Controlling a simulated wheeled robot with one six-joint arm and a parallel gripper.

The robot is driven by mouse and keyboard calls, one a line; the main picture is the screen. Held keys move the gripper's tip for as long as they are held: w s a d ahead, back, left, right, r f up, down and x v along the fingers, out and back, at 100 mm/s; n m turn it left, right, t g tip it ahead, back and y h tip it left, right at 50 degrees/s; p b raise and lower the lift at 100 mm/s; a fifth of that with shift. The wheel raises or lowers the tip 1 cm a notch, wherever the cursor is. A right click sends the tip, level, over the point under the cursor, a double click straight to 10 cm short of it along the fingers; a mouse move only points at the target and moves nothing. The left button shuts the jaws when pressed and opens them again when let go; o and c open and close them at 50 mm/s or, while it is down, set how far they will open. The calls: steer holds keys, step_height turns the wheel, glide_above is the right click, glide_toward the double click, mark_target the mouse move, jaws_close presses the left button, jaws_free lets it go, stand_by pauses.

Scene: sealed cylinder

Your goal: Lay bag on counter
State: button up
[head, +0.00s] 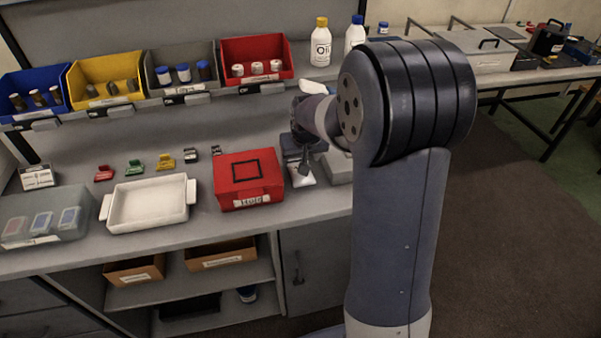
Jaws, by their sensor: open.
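My gripper (312,170) points down over the grey counter (70,155), just right of the red box. It is small and dark in this view, and its fingers look open. A small whitish item (301,176) lies low beside and partly behind the fingers. It may be the bag, but its shape is too small to tell. I cannot tell whether the fingers touch it. My arm hides the counter to the right.
A red box (248,192) and a white tray (147,212) stand left of my gripper. A clear box (42,222) is at far left. Small coloured clips (135,167) lie behind the tray. Bins (258,80) and bottles (321,42) are on the shelf above.

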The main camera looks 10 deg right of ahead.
steer(key=shift+x, duration=2.15)
steer(key=shift+a, duration=0.1)
steer(key=shift+c, duration=0.5)
steer(key=c, duration=0.7)
